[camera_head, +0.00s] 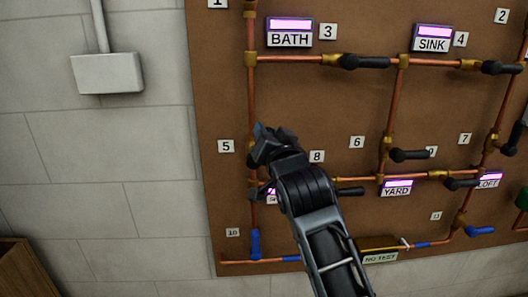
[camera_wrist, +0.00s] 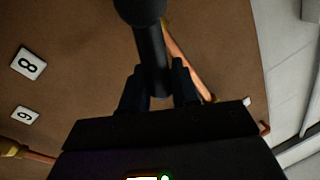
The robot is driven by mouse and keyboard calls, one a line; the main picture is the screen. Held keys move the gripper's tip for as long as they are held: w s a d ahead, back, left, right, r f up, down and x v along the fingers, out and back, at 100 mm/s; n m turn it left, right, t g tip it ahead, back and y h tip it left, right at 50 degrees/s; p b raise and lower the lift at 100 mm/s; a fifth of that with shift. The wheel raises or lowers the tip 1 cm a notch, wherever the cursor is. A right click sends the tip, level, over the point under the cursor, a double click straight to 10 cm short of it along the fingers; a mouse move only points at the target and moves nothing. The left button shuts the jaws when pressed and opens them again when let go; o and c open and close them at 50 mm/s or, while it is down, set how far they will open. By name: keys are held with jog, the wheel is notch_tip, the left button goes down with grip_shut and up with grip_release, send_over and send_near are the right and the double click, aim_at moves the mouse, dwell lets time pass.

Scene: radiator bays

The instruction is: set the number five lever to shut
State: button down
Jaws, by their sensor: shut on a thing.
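The white number 5 tag (camera_head: 226,146) is on the brown board, left of a vertical copper pipe. My gripper (camera_head: 262,140) is at that pipe, just right of the tag, and hides the valve there in the head view. In the wrist view, a black lever handle (camera_wrist: 151,50) runs down between the two fingers of my gripper (camera_wrist: 158,76), which are shut on it. A copper pipe (camera_wrist: 185,55) passes behind it. The angle of the lever against its pipe is hard to tell.
The BATH sign (camera_head: 290,39) and SINK sign (camera_head: 432,44) are above, with black levers on the upper pipe. The number 8 tag (camera_head: 317,156) is close to my arm. A blue-handled valve (camera_head: 255,243) is below. A grey wall box (camera_head: 107,73) is left.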

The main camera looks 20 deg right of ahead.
jog(key=s+d+f+m+h+b, duration=0.1)
jog(key=d+f+m+h+b, duration=0.2)
jog(key=m+b, duration=1.1)
notch_tip(320, 180, down, 4)
jog(key=d+b, duration=0.1)
jog(key=b, duration=0.3)
jog(key=shift+s+m+h, duration=0.15)
jog(key=shift+m+h, duration=0.15)
jog(key=shift+m, duration=0.1)
jog(key=shift+b, duration=0.3)
jog(key=c, duration=1)
grip_release()
jog(key=shift+r, duration=0.1)
jog(key=shift+a, duration=0.1)
jog(key=v, duration=0.7)
jog(key=shift+s+f, duration=0.2)
jog(key=shift+s, duration=0.15)
